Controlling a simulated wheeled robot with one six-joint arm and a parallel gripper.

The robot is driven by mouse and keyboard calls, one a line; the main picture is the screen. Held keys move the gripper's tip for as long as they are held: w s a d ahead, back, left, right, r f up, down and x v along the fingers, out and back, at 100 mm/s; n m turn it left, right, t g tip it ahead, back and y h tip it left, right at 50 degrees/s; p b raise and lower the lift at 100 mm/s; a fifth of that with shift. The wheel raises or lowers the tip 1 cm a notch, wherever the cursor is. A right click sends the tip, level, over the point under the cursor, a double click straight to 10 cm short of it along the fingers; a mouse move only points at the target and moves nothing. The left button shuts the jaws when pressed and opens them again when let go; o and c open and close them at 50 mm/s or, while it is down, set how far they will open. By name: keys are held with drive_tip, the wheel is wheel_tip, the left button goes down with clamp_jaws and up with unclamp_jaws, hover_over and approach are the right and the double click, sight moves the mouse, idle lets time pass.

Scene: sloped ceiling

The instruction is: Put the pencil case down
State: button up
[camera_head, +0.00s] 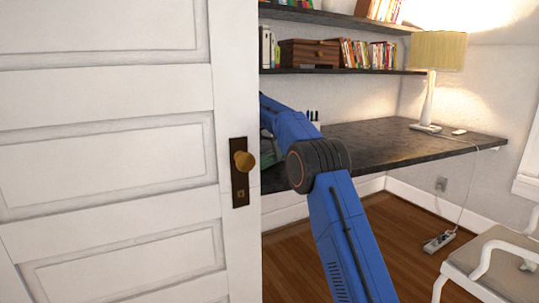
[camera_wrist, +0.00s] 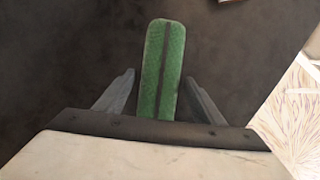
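The pencil case is a long green case with a dark zip line (camera_wrist: 165,75), seen in the wrist view. It lies lengthwise between the two grey fingers of my gripper (camera_wrist: 160,76). The right fingertip looks very close to its side, and a narrow dark gap shows at the left fingertip. I cannot tell whether the fingers press on the case or whether it rests on the dark surface behind it. Its near end is hidden behind a dark bar.
A white panelled door (camera_head: 110,130) with a brass knob fills the left of the head view. The dark desk (camera_head: 400,145) has a lamp (camera_head: 432,75) at its right and clear room in front of it. Shelves with books hang above. A white chair (camera_head: 490,265) stands at lower right.

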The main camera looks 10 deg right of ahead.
drive_tip(key=shift+r, duration=0.1)
drive_tip(key=v, duration=0.7)
drive_tip(key=shift+s+a+r, duration=0.1)
drive_tip(key=shift+r, duration=0.1)
drive_tip(key=shift+s+r, duration=0.15)
drive_tip(key=s+d+r+m+y, duration=0.1)
drive_tip(key=s+d+r+m, duration=0.2)
drive_tip(key=s, duration=0.8)
drive_tip(key=s+d+r+m+t, duration=0.15)
drive_tip(key=s+m, duration=0.35)
drive_tip(key=s, duration=0.6)
drive_tip(key=s+d+r+m+g+y, duration=0.1)
drive_tip(key=s+d+r+m, duration=0.2)
drive_tip(key=s, duration=0.8)
drive_tip(key=s+f+m, duration=0.5)
drive_tip(key=s+f, duration=0.3)
drive_tip(key=s, duration=0.4)
drive_tip(key=s+d+f+m+t+y, duration=0.1)
drive_tip(key=s+f+m, duration=0.4)
drive_tip(key=s+f, duration=0.3)
drive_tip(key=s+f+m, duration=0.5)
drive_tip(key=s+f, duration=0.3)
drive_tip(key=s, duration=0.8)
drive_tip(key=shift+s+d, duration=0.25)
drive_tip(key=shift+d, duration=0.15)
